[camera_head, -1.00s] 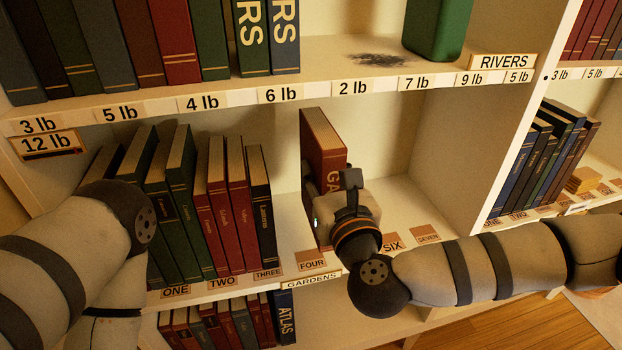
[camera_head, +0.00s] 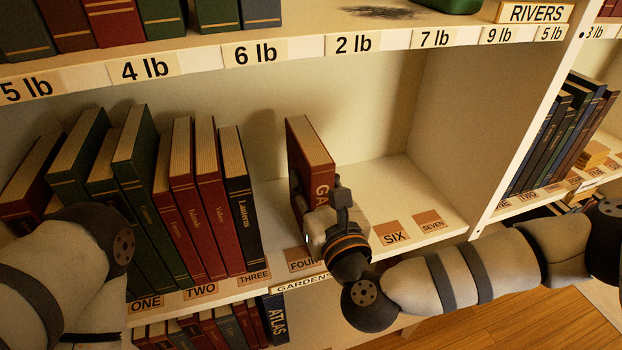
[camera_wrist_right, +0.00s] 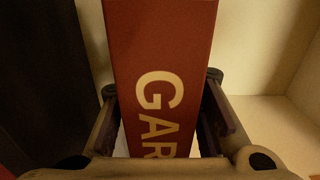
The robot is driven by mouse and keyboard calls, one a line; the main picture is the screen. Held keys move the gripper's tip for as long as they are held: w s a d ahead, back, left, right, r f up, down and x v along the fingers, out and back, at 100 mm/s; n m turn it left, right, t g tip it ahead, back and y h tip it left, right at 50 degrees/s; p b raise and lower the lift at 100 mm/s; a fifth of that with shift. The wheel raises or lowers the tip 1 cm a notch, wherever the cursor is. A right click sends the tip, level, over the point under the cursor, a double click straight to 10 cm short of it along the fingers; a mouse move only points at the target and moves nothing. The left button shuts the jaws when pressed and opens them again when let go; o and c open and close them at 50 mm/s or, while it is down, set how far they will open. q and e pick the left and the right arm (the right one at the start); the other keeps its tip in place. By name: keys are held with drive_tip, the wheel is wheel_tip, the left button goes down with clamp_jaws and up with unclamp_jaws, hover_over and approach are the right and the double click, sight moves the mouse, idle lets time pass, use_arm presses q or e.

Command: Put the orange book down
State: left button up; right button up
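The orange book (camera_head: 314,150), red-brown in this light with gold letters on its spine, is upright on the middle shelf, behind the FOUR label (camera_head: 303,262). Its spine, reading "GAR", fills the middle of the right wrist view (camera_wrist_right: 160,65). My right gripper (camera_head: 335,205) is shut on the lower part of the book, one finger on each side of the spine. The gripper hides the book's lower front, so I cannot tell whether its base touches the shelf. My left arm is at the left, its gripper out of view.
Several green, red and black books lean to the left of the orange book; the black Lanterns book (camera_head: 240,200) is nearest. The shelf is bare behind the SIX (camera_head: 393,235) and SEVEN (camera_head: 432,224) labels. A white upright divider (camera_head: 530,110) stands at right.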

drive_tip(key=o, duration=0.4)
drive_tip(key=v, duration=1.2)
drive_tip(key=shift+r, duration=0.15)
